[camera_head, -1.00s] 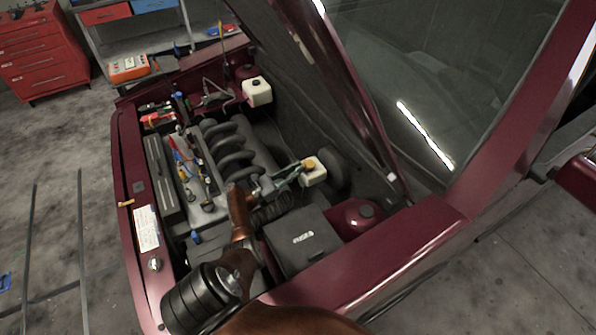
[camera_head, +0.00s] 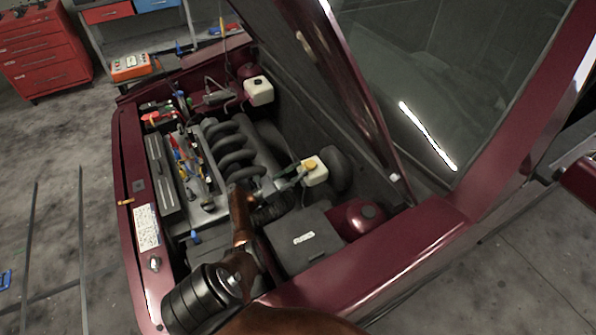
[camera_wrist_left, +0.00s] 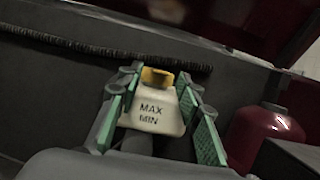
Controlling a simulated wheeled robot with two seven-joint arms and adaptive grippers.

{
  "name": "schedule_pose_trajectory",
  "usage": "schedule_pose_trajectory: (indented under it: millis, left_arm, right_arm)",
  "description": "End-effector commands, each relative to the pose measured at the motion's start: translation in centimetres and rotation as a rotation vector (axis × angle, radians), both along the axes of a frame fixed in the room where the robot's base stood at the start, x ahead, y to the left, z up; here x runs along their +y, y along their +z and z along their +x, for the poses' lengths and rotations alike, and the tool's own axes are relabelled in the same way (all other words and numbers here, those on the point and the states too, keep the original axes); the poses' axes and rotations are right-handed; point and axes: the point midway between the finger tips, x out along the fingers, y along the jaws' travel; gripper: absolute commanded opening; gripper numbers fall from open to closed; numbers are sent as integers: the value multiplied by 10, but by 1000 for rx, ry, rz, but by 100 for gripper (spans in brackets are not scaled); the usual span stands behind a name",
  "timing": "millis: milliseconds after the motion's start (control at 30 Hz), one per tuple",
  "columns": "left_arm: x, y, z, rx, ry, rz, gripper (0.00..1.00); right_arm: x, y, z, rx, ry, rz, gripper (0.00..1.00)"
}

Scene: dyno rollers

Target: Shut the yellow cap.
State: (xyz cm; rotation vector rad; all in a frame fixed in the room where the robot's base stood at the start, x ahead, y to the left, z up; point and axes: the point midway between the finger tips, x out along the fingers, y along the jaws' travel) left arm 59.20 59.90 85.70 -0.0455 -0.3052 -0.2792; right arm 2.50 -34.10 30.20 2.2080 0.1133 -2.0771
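The yellow cap (camera_head: 309,164) is on top of a small white reservoir (camera_head: 316,177) in the engine bay. In the left wrist view the yellow cap (camera_wrist_left: 156,78) sits above the white reservoir (camera_wrist_left: 158,112), which is marked MAX and MIN. I cannot tell how fully the cap is closed. My left gripper (camera_head: 288,182) reaches in from the lower left and is beside the reservoir, just below the cap. In the wrist view its green-padded fingers are spread, with the reservoir showing between them. I cannot tell whether they touch it. My right gripper is not in view.
A dark box (camera_head: 304,240) and a dark red rounded tank (camera_head: 360,215) are close to my left arm. The raised hood (camera_head: 345,85) stands over the bay. Another white reservoir (camera_head: 259,92) is farther back. A ribbed engine manifold (camera_head: 232,150) fills the middle.

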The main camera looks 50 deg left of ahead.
Motion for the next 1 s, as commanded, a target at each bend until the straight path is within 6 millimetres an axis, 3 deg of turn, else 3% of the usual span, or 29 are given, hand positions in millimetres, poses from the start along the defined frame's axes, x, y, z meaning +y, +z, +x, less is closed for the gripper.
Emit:
schedule_pose_trajectory:
  millis: [267, 700, 1000]
  left_arm:
    - [2, 0, -3, -2, 1, 0, 33]
    - [18, -19, -60, 0, 0, 1, 33]
    - [20, -22, -69, -2, -1, 1, 33]
  right_arm:
    - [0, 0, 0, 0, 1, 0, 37]
    - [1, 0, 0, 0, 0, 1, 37]
    - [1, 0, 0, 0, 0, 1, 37]
